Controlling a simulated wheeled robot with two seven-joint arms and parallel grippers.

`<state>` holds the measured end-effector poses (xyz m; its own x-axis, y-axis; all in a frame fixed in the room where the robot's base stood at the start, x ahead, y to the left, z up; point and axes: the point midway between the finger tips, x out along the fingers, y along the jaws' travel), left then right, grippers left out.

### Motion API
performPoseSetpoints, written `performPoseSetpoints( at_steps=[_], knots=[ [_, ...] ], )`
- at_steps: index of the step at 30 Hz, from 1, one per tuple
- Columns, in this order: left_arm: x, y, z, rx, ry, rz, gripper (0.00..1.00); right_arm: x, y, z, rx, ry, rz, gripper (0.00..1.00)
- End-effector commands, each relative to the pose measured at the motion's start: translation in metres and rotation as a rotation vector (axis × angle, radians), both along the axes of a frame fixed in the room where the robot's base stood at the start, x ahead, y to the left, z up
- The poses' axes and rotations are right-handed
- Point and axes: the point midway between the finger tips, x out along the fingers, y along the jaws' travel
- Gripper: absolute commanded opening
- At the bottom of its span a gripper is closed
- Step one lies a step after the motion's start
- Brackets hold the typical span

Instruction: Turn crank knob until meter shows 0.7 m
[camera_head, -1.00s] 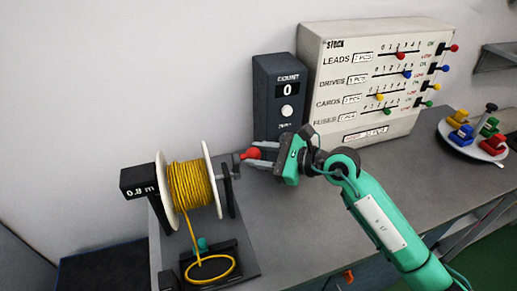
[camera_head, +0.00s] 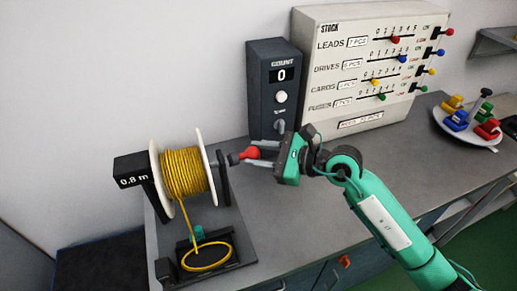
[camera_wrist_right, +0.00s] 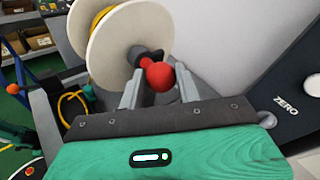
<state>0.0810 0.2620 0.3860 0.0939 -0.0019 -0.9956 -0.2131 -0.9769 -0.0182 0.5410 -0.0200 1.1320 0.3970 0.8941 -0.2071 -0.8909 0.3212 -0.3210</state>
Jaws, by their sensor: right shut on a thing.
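The red crank knob (camera_head: 250,153) sticks out on the right of a white reel (camera_head: 214,165) wound with yellow cord (camera_head: 183,173). My right gripper (camera_head: 258,154) is shut on the knob, with one finger on each side. The wrist view shows the red knob (camera_wrist_right: 159,75) between the fingers of my right gripper (camera_wrist_right: 160,88). The black meter (camera_head: 133,172) left of the reel reads 0.8 m. Cord runs down from the reel to a yellow loop (camera_head: 207,257) on the base. My left gripper is not in view.
A dark counter box (camera_head: 262,105) reading 0 stands behind my right gripper. A beige STOCK panel (camera_head: 318,100) with coloured sliders is to its right. A white plate (camera_head: 443,119) with coloured parts is at the far right. Bare bench (camera_head: 300,222) lies in front.

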Motion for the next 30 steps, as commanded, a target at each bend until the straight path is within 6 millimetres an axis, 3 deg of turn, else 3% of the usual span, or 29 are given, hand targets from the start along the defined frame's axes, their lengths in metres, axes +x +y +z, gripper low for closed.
performPoseSetpoints(
  at_steps=[10, 21, 30],
  knots=[
    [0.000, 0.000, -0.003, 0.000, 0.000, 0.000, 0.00, -0.001, 0.000, -0.005, -0.003, 0.003, -0.001, 0.11],
    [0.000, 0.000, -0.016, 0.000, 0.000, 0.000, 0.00, -0.014, -0.005, -0.023, -0.003, 0.002, -0.001, 0.11],
    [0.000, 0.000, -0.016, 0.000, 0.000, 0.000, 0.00, -0.014, -0.005, -0.022, -0.001, 0.000, -0.002, 0.11]
  ],
)
